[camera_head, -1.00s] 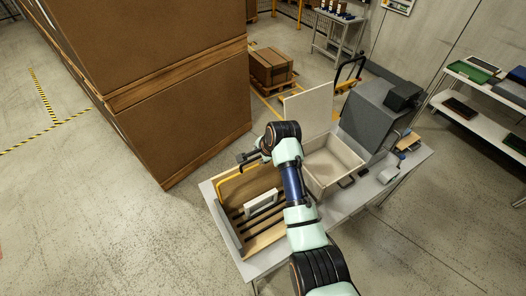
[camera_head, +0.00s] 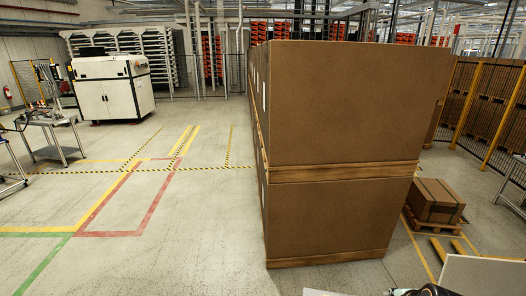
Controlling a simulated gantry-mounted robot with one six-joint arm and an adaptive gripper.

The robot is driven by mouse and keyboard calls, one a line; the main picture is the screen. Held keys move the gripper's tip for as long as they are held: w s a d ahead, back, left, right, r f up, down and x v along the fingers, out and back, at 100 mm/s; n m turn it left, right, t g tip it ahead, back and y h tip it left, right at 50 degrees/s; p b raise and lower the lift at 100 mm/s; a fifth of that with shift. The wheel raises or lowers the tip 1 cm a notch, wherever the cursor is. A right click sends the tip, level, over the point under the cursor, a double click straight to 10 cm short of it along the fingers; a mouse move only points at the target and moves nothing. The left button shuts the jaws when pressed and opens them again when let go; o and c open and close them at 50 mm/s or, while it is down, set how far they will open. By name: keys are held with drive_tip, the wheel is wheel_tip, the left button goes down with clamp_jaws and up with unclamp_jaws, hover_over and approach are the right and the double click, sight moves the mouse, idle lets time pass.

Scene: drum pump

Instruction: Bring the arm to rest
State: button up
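Only a sliver of my arm (camera_head: 432,291) shows, dark and cut off at the bottom edge right of centre. I cannot make out the fingers of my gripper there. A pale upright panel (camera_head: 485,275), the raised lid seen earlier at the workbench, shows in the bottom right corner. The rest of the workbench lies below the picture.
A tall stack of brown cartons (camera_head: 340,110) fills the middle. Right of it, a smaller carton (camera_head: 437,200) sits on a pallet, near a yellow-post fence (camera_head: 505,115). A white machine (camera_head: 112,88) and a trolley (camera_head: 50,135) stand left. The marked floor between is open.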

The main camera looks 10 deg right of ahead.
drive_tip(key=w+a+r+n+t+p, duration=0.1)
drive_tip(key=a+r+n+t+p, duration=0.3)
drive_tip(key=a, duration=0.7)
drive_tip(key=w+a+r+n+g+b, duration=0.1)
drive_tip(key=a+r+n, duration=0.1)
drive_tip(key=a+n, duration=0.65)
drive_tip(key=s+a+r+n+t+y+p, duration=0.1)
drive_tip(key=s+a+r+n, duration=0.3)
drive_tip(key=a, duration=0.5)
drive_tip(key=s+a+r+n+t+y+p, duration=0.1)
drive_tip(key=s+a+r+n+t+p, duration=0.1)
drive_tip(key=s+a+r+n, duration=0.2)
drive_tip(key=s+a+r, duration=0.1)
drive_tip(key=s+a, duration=0.2)
drive_tip(key=a, duration=0.3)
drive_tip(key=shift+a+r+t, duration=0.15)
drive_tip(key=shift+r+t, duration=0.15)
drive_tip(key=shift+t, duration=0.1)
